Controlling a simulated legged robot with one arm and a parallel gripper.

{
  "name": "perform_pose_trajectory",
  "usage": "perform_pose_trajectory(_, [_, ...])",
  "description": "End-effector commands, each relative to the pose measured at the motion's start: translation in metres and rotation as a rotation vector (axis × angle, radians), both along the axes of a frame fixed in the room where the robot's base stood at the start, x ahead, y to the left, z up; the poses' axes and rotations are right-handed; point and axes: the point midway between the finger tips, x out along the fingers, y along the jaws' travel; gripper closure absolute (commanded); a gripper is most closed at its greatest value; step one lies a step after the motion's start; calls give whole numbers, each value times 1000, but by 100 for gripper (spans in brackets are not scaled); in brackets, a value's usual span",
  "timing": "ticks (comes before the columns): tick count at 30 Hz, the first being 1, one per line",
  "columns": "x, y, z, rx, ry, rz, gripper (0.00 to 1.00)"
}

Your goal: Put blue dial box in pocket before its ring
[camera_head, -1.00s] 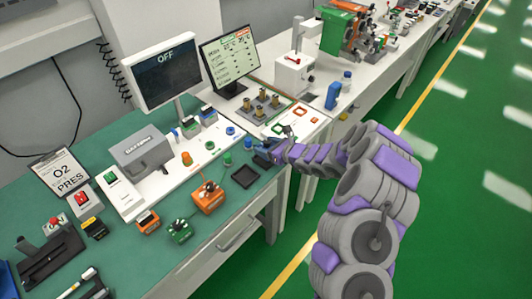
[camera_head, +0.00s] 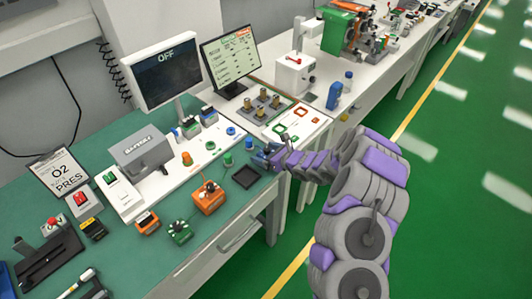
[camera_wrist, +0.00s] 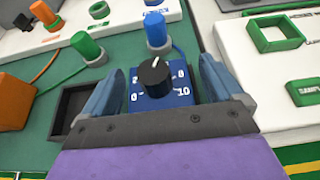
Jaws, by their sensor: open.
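The blue dial box (camera_wrist: 165,94), with a black knob and white numbers on top, sits between the jaws of my gripper (camera_wrist: 162,72) in the wrist view. My jaws are open, one on each side of the box; whether they touch it I cannot tell. In the head view my gripper (camera_head: 263,159) is at the right edge of the green bench and largely hides the box. A blue upright cylinder (camera_wrist: 157,32) stands just beyond the box in the wrist view. A blue ring (camera_head: 231,131) lies on the white panel. I cannot make out which pocket belongs to it.
A black empty tray (camera_head: 246,177) lies left of my gripper. Green (camera_head: 228,159) and orange (camera_head: 187,158) cylinders stand nearby. An orange dial box (camera_head: 208,199) and a green one (camera_head: 180,232) sit on the bench. A green square frame (camera_wrist: 275,34) lies on the white board at right.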

Motion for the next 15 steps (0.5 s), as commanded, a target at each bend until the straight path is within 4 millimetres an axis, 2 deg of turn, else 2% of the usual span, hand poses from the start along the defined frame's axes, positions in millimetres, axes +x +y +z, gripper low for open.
perform_pose_trajectory(8, [-6,-10,7,3,-1,-4,7])
perform_pose_trajectory(15, [-32,-43,28,6,-4,-6,7])
